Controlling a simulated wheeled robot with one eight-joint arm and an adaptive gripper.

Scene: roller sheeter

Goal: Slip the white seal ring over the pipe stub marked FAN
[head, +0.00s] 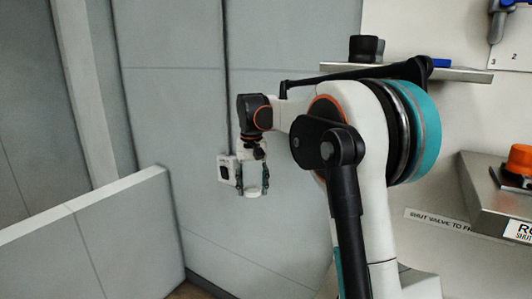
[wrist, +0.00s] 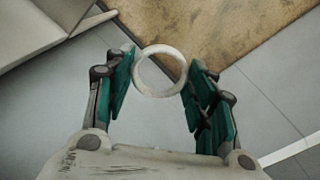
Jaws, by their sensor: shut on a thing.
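The white seal ring (wrist: 160,48) is held between the green finger pads of my gripper (wrist: 160,80) in the wrist view. Its open hole shows the floor below. In the head view the ring (head: 252,194) appears as a small white band at the tips of my gripper (head: 252,187), which points down in front of grey wall panels. No pipe stub marked FAN can be made out in either view.
A low grey partition (head: 90,240) stands at the left. At the right are a metal shelf (head: 460,74) with a dark cylinder (head: 363,48) and a metal box with an orange knob (head: 520,158). A brown mat (wrist: 220,25) lies on the grey tiled floor.

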